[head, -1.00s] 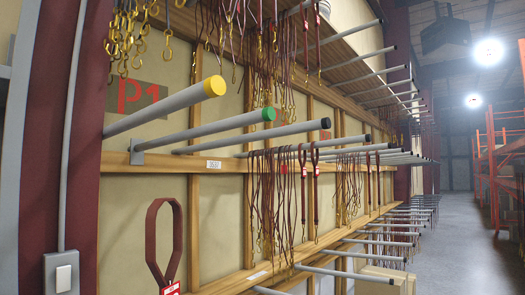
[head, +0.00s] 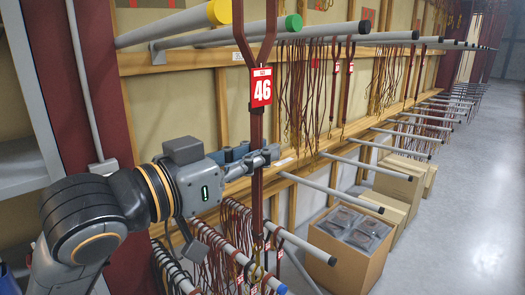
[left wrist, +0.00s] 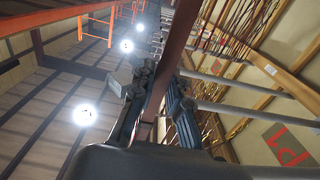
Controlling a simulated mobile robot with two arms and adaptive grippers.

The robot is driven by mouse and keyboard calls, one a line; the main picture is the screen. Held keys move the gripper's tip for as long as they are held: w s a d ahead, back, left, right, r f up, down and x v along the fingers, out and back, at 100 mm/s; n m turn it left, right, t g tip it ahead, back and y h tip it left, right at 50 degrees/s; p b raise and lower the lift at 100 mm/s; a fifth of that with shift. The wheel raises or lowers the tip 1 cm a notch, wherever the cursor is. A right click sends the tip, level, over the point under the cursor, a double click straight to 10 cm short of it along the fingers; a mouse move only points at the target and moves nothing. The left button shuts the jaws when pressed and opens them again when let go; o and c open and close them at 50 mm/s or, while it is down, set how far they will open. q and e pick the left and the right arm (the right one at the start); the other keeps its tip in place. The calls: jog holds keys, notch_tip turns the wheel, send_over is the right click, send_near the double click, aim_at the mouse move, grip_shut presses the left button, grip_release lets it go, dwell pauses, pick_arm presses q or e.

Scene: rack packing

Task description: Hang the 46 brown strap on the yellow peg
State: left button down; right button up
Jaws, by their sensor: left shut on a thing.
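The brown strap (head: 257,135) hangs upright with its red "46" tag (head: 262,87). Its loop opens upward above the tag and is cut off by the top edge. My left gripper (head: 262,158) is shut on the strap below the tag. In the left wrist view the strap (left wrist: 172,62) runs between the fingers of my left gripper (left wrist: 158,98). The yellow-tipped peg (head: 170,25) is at upper left, its yellow end (head: 220,12) just left of the loop. The loop appears apart from the yellow end, but depth is hard to judge. My right gripper is out of view.
A green-tipped peg (head: 293,22) and a black-tipped peg (head: 357,27) are close behind the strap. Lower pegs hold many brown straps (head: 236,222). An open cardboard box (head: 350,270) stands below right. The grey floor (head: 455,200) at right is clear.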

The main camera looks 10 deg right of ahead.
pick_arm(q)
jog(key=w+a+f+b, duration=0.3)
jog(key=w+a, duration=0.4)
jog(key=w, duration=0.3)
jog(key=shift+w+a+b, duration=0.2)
jog(key=shift+b, duration=0.4)
dwell(0.9)
dwell(0.6)
jog(key=c, duration=1.2)
grip_release()
jog(key=shift+f, duration=0.1)
